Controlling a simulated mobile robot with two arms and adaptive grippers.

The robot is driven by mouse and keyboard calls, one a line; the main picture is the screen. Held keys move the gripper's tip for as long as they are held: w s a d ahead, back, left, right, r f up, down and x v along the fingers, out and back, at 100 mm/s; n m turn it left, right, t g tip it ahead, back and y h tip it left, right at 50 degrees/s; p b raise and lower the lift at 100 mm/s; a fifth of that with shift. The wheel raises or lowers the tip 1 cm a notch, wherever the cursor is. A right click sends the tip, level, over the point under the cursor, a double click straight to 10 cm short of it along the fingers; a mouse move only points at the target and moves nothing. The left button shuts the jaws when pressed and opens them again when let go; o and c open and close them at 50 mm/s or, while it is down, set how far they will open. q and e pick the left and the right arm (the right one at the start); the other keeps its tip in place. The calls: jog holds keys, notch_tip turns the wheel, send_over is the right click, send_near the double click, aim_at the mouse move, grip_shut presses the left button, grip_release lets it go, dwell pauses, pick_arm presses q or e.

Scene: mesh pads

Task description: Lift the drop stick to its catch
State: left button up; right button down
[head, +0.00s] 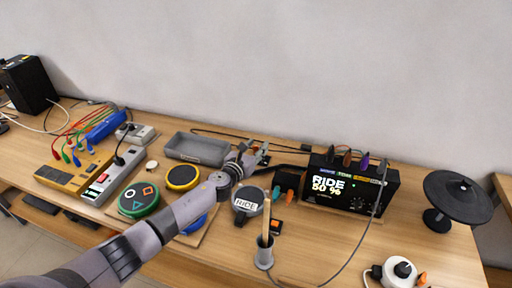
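A light wooden stick (266,215) stands upright in a small grey cup (264,258) at the front middle of the bench; I take it for the drop stick, but no catch can be made out. My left arm reaches in from the lower left, past the pads. My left gripper (252,156) is behind and left of the stick, apart from it, near the grey tray's right end. Its fingers are small and overlap dark parts behind, so I cannot tell whether it is open or holds something. My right gripper is not in view.
A round pad marked RIDE (247,199) lies left of the stick. Green (139,199) and yellow (183,177) pads and a grey tray (198,149) are further left. A black display box (349,187), cables and a black cymbal (458,195) are right.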

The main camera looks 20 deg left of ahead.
pick_arm(q)
jog(key=shift+s, duration=0.15)
jog(key=v, duration=1.1)
jog(key=shift+s, duration=0.4)
